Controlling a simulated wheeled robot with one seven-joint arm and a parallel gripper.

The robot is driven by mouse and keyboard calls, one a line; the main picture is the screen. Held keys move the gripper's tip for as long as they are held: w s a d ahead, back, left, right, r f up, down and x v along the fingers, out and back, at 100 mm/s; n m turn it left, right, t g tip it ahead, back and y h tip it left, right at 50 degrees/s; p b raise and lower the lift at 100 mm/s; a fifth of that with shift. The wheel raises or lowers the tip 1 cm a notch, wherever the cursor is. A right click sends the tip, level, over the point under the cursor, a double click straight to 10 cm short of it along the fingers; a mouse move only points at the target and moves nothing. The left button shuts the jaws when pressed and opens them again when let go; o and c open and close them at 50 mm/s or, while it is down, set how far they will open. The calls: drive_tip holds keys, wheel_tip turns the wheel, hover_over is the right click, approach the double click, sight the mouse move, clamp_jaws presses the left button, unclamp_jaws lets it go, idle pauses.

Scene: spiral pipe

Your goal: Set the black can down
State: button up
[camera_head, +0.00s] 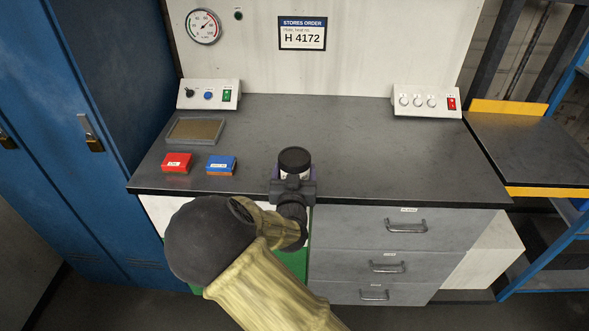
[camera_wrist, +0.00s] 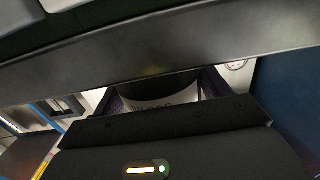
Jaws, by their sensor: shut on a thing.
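The black can (camera_head: 295,160) has a black lid and a pale label band, and it looks upright. My gripper (camera_head: 294,180) is shut on it, with one finger on each side, over the front edge of the grey worktop (camera_head: 350,150). In the wrist view the can (camera_wrist: 160,104) shows between the two dark fingers, its label partly readable and its top dark. Most of its lower part is hidden by my gripper. I cannot tell whether its base touches the worktop.
A red box (camera_head: 177,163) and a blue box (camera_head: 221,165) lie left on the worktop, before a shallow tray (camera_head: 195,131). Control boxes stand at the back left (camera_head: 209,95) and back right (camera_head: 427,101). The worktop's middle and right are clear.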

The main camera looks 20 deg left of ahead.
sight(296, 156)
drive_tip(key=shift+r, duration=0.15)
drive_tip(key=shift+c, duration=0.3)
wheel_tip(296, 156, up, 10)
drive_tip(key=shift+f+p, duration=0.1)
drive_tip(key=shift+p, duration=0.4)
drive_tip(key=shift+w+d, duration=0.1)
drive_tip(key=shift+w, duration=0.05)
